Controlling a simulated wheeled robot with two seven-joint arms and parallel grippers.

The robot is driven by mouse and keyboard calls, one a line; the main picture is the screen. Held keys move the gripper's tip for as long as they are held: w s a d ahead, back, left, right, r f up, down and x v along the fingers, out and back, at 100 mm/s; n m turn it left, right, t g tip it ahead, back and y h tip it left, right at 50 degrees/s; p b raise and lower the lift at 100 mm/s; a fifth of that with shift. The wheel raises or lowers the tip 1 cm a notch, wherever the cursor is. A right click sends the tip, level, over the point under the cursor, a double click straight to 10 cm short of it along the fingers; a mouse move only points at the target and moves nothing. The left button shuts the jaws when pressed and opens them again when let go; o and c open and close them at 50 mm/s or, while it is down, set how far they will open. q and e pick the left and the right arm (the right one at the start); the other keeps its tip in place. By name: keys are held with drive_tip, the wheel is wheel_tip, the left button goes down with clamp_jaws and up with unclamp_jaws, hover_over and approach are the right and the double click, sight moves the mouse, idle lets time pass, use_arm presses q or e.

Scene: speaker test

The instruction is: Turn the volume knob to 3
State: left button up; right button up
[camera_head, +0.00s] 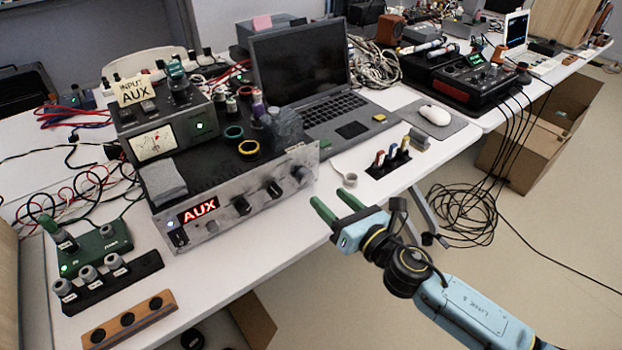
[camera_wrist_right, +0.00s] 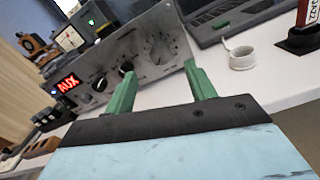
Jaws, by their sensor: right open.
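A silver amplifier (camera_head: 222,214) with a lit red "AUX" display stands at the table's front edge. Its front has dark knobs and, at the right end, a larger grey knob (camera_head: 301,175), likely the volume knob. My right gripper (camera_head: 336,203) is open and empty, in front of and right of the amplifier, apart from the knob. In the right wrist view its green fingers (camera_wrist_right: 160,73) point toward the panel. My left gripper is out of view.
A laptop (camera_head: 300,70) stands behind the amplifier. A meter box (camera_head: 165,130) and loose items rest on or behind the amplifier. Space before the panel's right end is clear.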

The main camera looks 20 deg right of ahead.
sight(308, 178)
drive_tip(key=x, duration=0.6)
drive_tip(key=shift+w+a, duration=0.1)
drive_tip(key=shift+w, duration=0.25)
drive_tip(key=shift+w+a, duration=0.2)
drive_tip(key=shift+w, duration=0.35)
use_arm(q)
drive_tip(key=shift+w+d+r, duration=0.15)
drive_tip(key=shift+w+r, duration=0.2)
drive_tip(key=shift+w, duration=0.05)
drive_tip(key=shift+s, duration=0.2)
use_arm(e)
drive_tip(key=shift+c, duration=0.4)
drive_tip(key=c, duration=0.9)
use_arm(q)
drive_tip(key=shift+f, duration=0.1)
